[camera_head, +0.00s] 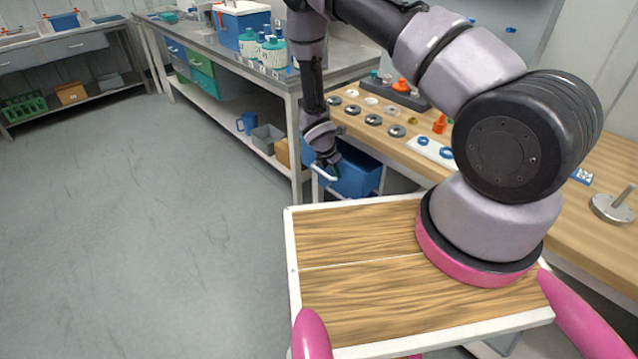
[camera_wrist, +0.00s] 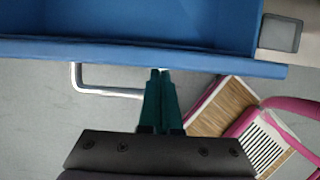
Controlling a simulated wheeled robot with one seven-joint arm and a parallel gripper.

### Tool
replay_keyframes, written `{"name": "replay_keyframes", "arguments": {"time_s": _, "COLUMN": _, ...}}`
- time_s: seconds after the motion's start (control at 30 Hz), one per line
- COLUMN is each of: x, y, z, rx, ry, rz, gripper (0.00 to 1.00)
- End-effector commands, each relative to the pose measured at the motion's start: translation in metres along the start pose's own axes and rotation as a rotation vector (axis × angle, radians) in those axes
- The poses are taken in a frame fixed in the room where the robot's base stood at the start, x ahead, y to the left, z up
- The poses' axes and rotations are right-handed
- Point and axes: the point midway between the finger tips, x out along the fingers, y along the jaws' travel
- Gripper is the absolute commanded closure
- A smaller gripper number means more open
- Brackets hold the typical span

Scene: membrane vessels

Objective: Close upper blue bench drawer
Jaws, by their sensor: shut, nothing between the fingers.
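The blue bench drawer (camera_head: 356,176) stands pulled out under the wooden workbench, and its blue front edge also shows across the top of the wrist view (camera_wrist: 130,50). Its pale bar handle (camera_head: 326,174) sticks out from the front; in the wrist view the handle (camera_wrist: 78,80) runs toward the fingers. My gripper (camera_head: 324,164) is at the drawer front by the handle. In the wrist view my gripper (camera_wrist: 160,76) has its green fingers together, at the right end of the handle, close to the drawer front. Whether they touch it I cannot tell. The inside of the drawer looks empty where visible.
The wooden workbench (camera_head: 420,160) carries several metal discs, orange parts and blue rings. To the left, a grey metal bench (camera_head: 225,60) holds a cooler and bottles, with bins on its lower shelf. The grey floor (camera_head: 150,220) at left is clear.

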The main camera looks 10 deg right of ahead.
Motion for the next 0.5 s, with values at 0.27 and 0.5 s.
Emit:
{"name": "replay_keyframes", "arguments": {"time_s": 0.27, "x": 0.021, "y": 0.0, "z": 0.054, "rx": 0.003, "ry": -0.001, "rz": 0.0, "gripper": 1.0}}
{"name": "replay_keyframes", "arguments": {"time_s": 0.5, "x": 0.03, "y": 0.0, "z": 0.076, "rx": 0.002, "ry": 0.0, "rz": 0.0, "gripper": 1.0}}
